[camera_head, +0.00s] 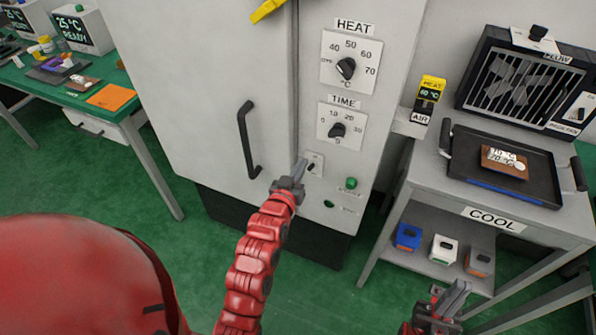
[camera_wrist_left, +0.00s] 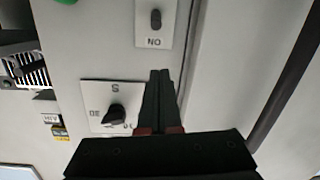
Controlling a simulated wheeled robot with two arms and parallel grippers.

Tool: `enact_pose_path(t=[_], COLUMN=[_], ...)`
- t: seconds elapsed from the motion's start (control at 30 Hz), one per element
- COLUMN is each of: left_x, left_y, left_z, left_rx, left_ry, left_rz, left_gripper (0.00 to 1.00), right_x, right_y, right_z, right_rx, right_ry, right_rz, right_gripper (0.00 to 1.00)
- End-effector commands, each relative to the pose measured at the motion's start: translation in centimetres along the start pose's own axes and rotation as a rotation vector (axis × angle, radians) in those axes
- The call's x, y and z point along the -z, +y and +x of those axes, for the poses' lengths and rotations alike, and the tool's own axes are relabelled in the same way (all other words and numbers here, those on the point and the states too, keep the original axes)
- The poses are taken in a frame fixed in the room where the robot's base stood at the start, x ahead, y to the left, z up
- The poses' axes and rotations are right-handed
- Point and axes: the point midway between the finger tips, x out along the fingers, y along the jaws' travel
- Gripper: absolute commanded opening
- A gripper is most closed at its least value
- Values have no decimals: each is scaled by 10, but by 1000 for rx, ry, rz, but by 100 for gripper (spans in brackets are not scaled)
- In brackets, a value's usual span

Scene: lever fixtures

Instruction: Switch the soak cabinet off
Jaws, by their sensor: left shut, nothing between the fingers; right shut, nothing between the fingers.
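The soak cabinet (camera_head: 214,75) is a tall pale cabinet with a HEAT dial (camera_head: 346,68) and a TIME dial (camera_head: 337,130). Below them a small plate carries a black switch (camera_head: 311,167). In the left wrist view, which is upside down, the switch (camera_wrist_left: 156,19) sits on a plate marked ON; its exact setting is unclear. My left gripper (camera_head: 301,168) is shut and empty at the left edge of the switch plate. Its fingertips (camera_wrist_left: 161,73) appear apart from the switch in the wrist view. My right gripper (camera_head: 458,294) is shut and empty at lower right.
A bright green lamp (camera_head: 351,183) and a darker one (camera_head: 329,204) sit below the switch. A black door handle (camera_head: 248,140) stands out left of my left gripper. A COOL table (camera_head: 495,219) with a black tray (camera_head: 467,163) stands at right, near my right gripper.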

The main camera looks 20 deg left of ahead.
Motion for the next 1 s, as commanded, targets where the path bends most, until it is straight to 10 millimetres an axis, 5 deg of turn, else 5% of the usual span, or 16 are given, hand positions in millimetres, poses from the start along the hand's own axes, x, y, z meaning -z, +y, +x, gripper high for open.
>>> enact_pose_path(t=[0.3, 0.6, 1.0], left_x=[1, -34, -36], left_y=[1, 1, 0], left_z=[55, 42, 40], left_rx=[-2, -1, -1], left_ry=[1, 1, 4], left_rz=[0, 1, 0], left_gripper=[0, 0, 0], right_x=[2, 4, 4], right_y=[1, 1, 1], right_z=[14, 21, 21], right_rx=[0, 0, 0], right_ry=[0, 0, 0], right_rz=[0, 0, 0], right_gripper=[0, 0, 0])
